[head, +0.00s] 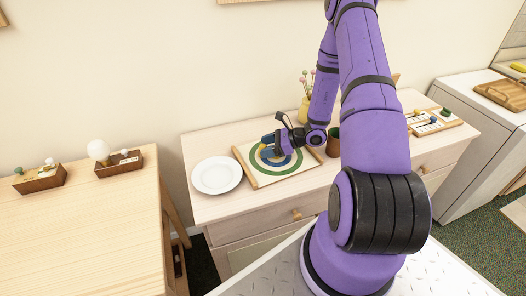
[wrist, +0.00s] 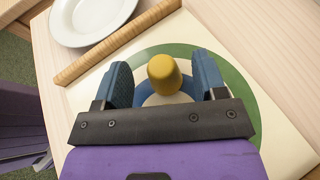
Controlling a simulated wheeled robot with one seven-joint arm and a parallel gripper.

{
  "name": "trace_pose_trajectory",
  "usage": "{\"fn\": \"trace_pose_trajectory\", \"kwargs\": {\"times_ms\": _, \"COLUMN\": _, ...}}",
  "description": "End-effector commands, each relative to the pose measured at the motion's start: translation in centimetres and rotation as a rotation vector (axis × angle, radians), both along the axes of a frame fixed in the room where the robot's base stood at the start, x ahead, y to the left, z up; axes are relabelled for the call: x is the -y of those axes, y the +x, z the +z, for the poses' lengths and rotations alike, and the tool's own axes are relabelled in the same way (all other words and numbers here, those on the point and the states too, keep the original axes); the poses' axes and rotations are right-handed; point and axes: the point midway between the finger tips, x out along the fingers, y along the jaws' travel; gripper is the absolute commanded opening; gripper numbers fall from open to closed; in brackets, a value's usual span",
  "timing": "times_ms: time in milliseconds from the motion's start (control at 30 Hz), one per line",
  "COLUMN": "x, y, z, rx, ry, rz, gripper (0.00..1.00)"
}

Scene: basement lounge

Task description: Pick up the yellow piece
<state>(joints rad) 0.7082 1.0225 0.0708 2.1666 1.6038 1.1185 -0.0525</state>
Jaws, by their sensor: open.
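The yellow piece (wrist: 164,73) is a small rounded peg. In the wrist view it stands on the ringed target board, between the two blue finger pads of my open gripper (wrist: 164,82), with a gap on each side. The target board (head: 293,179) has green and blue rings on a cream sheet with wooden edge bars, and lies on the dresser. In the head view my gripper (head: 268,148) is low over the board, and a bit of yellow shows by its fingers.
A white plate (head: 217,175) lies left of the board. A brown cup (head: 333,142) and a yellow vase (head: 304,108) stand close to my arm on the right and behind. A tray with small pieces (head: 436,124) lies at the dresser's right. A wooden table (head: 90,230) is at left.

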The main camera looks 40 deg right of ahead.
Motion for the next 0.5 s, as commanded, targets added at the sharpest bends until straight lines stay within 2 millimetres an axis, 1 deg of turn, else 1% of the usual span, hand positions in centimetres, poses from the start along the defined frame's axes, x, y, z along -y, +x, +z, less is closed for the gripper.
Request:
{"fn": "trace_pose_trajectory", "kwargs": {"times_ms": 100, "x": -1.3, "y": 1.2, "z": -0.6, "rx": -0.001, "ry": 0.002, "rz": 0.003, "gripper": 0.65}}
{"fn": "trace_pose_trajectory", "kwargs": {"times_ms": 200, "x": -2.1, "y": 1.9, "z": -1.0, "rx": 0.000, "ry": 0.001, "rz": 0.001, "gripper": 0.65}}
{"fn": "trace_pose_trajectory", "kwargs": {"times_ms": 467, "x": -2.3, "y": 2.1, "z": -1.2, "rx": 0.000, "ry": 0.000, "rz": 0.000, "gripper": 0.65}}
{"fn": "trace_pose_trajectory", "kwargs": {"times_ms": 500, "x": -2.3, "y": 2.1, "z": -1.2, "rx": 0.000, "ry": 0.000, "rz": 0.000, "gripper": 0.56}}
